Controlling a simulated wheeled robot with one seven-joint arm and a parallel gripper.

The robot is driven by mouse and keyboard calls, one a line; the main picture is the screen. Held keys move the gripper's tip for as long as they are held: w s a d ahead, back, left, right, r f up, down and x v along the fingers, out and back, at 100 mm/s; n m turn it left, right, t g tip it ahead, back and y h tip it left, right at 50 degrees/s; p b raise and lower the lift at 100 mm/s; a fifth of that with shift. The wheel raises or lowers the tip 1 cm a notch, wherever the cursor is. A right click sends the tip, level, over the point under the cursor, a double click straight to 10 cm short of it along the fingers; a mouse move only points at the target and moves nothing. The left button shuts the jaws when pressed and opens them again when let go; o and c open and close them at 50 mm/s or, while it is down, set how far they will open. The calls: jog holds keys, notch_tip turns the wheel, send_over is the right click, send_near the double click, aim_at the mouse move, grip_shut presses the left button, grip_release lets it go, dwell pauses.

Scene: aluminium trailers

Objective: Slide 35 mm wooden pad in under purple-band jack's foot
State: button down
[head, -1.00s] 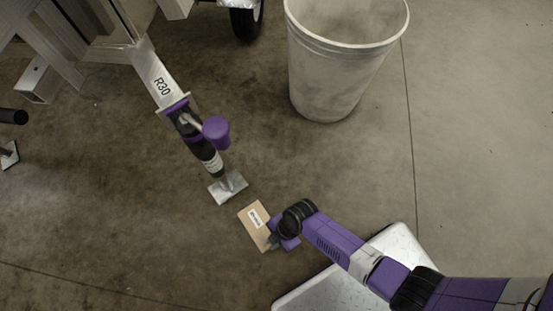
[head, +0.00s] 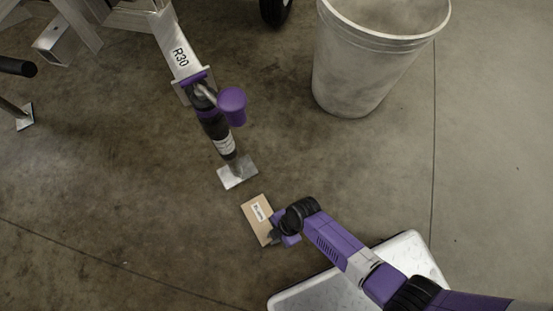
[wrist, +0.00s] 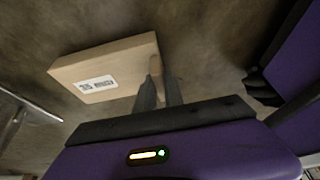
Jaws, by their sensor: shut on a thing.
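The 35 mm wooden pad (head: 254,221) is a flat tan block with a white label. It also shows in the wrist view (wrist: 118,62), where the label reads 35. My gripper (head: 273,233) is shut on the pad's near right edge; its fingers also show in the wrist view (wrist: 158,80). The purple-band jack (head: 216,122) hangs from the beam marked R30. Its flat metal foot (head: 236,174) is up-left of the pad, with a strip of floor between them. I cannot tell how high the foot is above the floor.
A large pale bin (head: 368,65) stands at upper right. A trailer wheel (head: 276,10) is at the top. Another leg with a small foot (head: 25,117) is at far left. The floor around the pad is clear.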

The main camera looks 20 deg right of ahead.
aim_at(264, 227)
jog(key=shift+w+a+f+b, duration=0.1)
jog(key=shift+w+b, duration=0.2)
jog(key=shift+w, duration=0.6)
jog(key=shift+w+a+r+b, duration=0.1)
jog(key=shift+w+b, duration=0.15)
jog(key=shift+w, duration=0.6)
jog(key=shift+w+a+f+b, duration=0.1)
jog(key=shift+w+b, duration=0.2)
jog(key=shift+w, duration=0.6)
jog(key=shift+f, duration=0.1)
jog(key=c, duration=1.4)
grip_release()
jog(key=shift+o, duration=0.2)
jog(key=shift+s, duration=0.1)
jog(key=p+v, duration=0.8)
jog(key=v, duration=0.6)
jog(key=shift+r, duration=0.35)
